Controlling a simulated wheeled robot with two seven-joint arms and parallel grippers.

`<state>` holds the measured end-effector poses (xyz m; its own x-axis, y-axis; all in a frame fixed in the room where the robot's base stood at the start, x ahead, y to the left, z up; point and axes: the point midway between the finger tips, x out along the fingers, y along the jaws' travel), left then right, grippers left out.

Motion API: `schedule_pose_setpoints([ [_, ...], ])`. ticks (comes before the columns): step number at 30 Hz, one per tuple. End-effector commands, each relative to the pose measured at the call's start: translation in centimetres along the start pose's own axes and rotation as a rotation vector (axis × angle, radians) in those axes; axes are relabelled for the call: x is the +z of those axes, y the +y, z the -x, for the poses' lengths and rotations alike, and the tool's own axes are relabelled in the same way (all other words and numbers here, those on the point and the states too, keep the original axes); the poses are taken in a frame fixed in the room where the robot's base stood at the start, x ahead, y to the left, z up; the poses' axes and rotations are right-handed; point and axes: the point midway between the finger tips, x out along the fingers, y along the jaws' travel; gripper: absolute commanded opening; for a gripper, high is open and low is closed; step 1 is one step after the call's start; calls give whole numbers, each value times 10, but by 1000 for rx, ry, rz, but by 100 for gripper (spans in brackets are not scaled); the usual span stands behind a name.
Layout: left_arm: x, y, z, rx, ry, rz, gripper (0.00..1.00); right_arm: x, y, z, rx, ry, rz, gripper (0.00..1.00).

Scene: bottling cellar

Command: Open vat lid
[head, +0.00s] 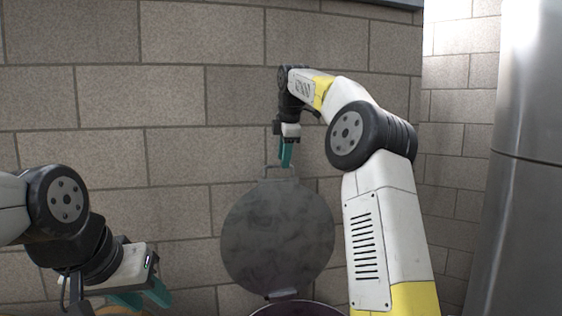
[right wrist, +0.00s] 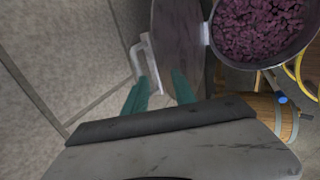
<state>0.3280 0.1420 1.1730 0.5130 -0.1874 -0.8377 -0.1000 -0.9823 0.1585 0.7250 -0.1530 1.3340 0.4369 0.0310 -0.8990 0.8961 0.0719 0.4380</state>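The vat lid (head: 278,238) is a dark grey round disc standing about upright against the wall side, above the vat (head: 297,308), whose rim just shows at the bottom edge. Its handle (head: 280,172) is at the top. My right gripper (head: 287,163) is at the handle. In the right wrist view its teal fingers (right wrist: 162,85) are apart, with part of the pale handle (right wrist: 155,65) showing between them; contact cannot be told. The lid (right wrist: 178,45) joins the vat (right wrist: 210,28), which is full of purple grapes (right wrist: 258,25). My left gripper (head: 142,297) is open and empty at lower left.
A block wall (head: 200,100) stands close behind the lid. A tall steel tank (head: 525,160) is at the right. In the right wrist view, a wooden barrel (right wrist: 262,112) and a yellow hooped object (right wrist: 308,70) stand near the vat.

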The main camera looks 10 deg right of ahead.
Motion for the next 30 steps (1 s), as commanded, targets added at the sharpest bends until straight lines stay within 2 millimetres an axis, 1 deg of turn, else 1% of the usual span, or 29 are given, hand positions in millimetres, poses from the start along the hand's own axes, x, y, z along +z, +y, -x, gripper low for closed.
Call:
schedule_pose_setpoints([
  [1, 0, 0, 0, 0, 0, 0, 36, 1, -8, 4, -1, -3, 0, 32],
  [6, 0, 0, 0, 0, 0, 0, 36, 1, -32, 17, 0, -3, 0, 32],
  [12, 0, 0, 0, 0, 0, 0, 36, 0, -57, 28, -1, -2, 0, 32],
  [18, 0, 0, 0, 0, 0, 0, 36, 0, -68, 32, -1, 0, -1, 32],
  [27, 0, 0, 0, 0, 0, 0, 36, -1, -68, 33, -1, 0, -1, 32],
  [30, 0, 0, 0, 0, 0, 0, 36, -3, -73, 36, 2, -2, -22, 32],
])
